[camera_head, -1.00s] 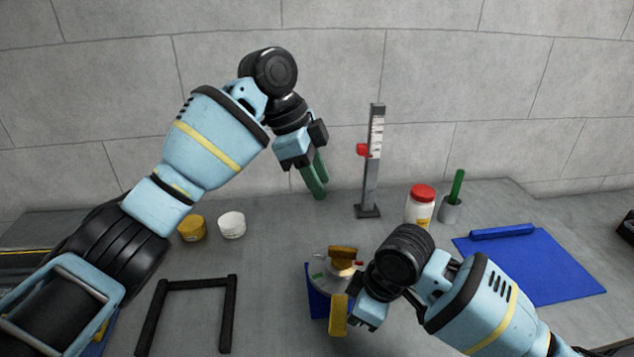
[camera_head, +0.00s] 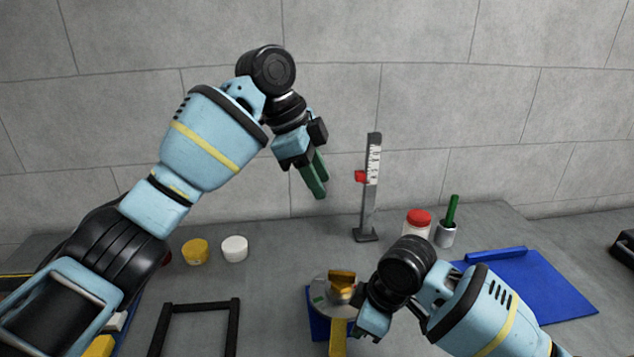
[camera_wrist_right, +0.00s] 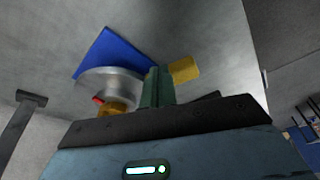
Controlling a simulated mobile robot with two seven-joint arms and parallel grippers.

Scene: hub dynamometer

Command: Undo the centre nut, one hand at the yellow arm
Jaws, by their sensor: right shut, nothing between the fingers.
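The metal hub disc (camera_head: 325,303) sits on a blue base low in the middle of the head view. A gold piece (camera_head: 342,279), apparently the centre nut, stands on it; it also shows in the right wrist view (camera_wrist_right: 112,109). The yellow arm (camera_head: 338,337) juts toward me from the hub, and its block shows in the wrist view (camera_wrist_right: 185,69). My right gripper (camera_wrist_right: 157,88) is shut and empty, its green fingers beside the disc and yellow block; contact is unclear. My left gripper (camera_head: 316,178) hangs high near the wall, empty; its finger gap is unclear.
A height gauge (camera_head: 371,190) with a red slider stands behind the hub. Red-lidded jar (camera_head: 418,222), grey cup (camera_head: 445,236) and blue mat (camera_head: 545,290) are to the right. Yellow (camera_head: 195,252) and white (camera_head: 234,249) tubs and a black frame (camera_head: 233,325) are left.

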